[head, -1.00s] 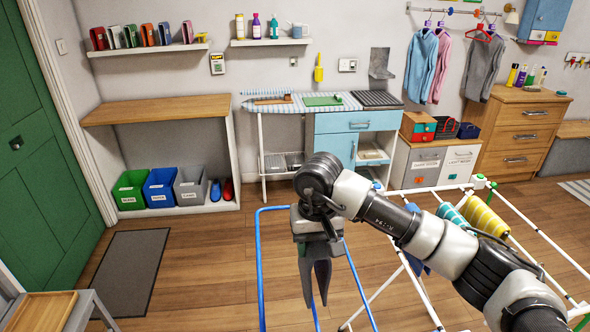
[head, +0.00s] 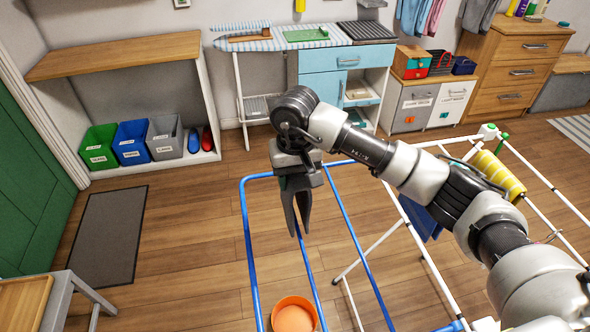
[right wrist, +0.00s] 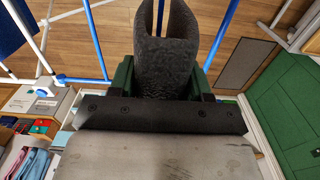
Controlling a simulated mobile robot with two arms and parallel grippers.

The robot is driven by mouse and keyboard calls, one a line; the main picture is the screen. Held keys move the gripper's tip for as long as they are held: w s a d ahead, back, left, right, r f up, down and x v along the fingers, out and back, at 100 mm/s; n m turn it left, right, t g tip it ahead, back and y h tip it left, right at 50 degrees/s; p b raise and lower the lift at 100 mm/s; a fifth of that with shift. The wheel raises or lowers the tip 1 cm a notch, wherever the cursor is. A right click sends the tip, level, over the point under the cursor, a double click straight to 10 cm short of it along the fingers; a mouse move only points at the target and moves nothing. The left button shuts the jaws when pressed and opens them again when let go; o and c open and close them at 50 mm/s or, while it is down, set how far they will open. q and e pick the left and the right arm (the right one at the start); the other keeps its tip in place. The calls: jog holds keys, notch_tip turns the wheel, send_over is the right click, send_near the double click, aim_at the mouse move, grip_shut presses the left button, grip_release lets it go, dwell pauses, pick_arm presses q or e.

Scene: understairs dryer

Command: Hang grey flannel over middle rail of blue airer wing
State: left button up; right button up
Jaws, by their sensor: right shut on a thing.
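My right gripper (head: 294,180) is shut on the grey flannel (head: 297,208), which hangs below the jaws in two dark folds. In the right wrist view, the flannel (right wrist: 165,55) is between the green fingers. The blue airer wing (head: 248,230) extends below and around it, with its outer bars and a middle rail (head: 308,264). In the head view the flannel overlaps the upper part of the middle rail. In the right wrist view a blue rail passes between its folds; I cannot tell if they touch. My left gripper is not in view.
An orange bowl (head: 294,315) lies low by the wing. The white airer frame (head: 425,255) stands to the right, with a yellow striped cloth (head: 497,175) and a blue cloth (head: 421,221). A grey mat (head: 108,235) and bare floor lie left. A grey-legged table (head: 62,295) is front left.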

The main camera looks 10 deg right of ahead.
notch_tip(320, 180, down, 7)
jog(key=shift+w+f+b, duration=0.1)
jog(key=shift+b, duration=1.05)
pick_arm(q)
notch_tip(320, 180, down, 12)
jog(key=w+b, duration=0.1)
jog(key=b, duration=0.8)
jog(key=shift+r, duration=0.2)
pick_arm(e)
notch_tip(320, 180, down, 9)
jog(key=shift+r, duration=0.15)
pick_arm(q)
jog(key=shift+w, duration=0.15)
pick_arm(e)
jog(key=o, duration=1.2)
jog(key=shift+o, duration=0.2)
jog(key=shift+r, duration=0.15)
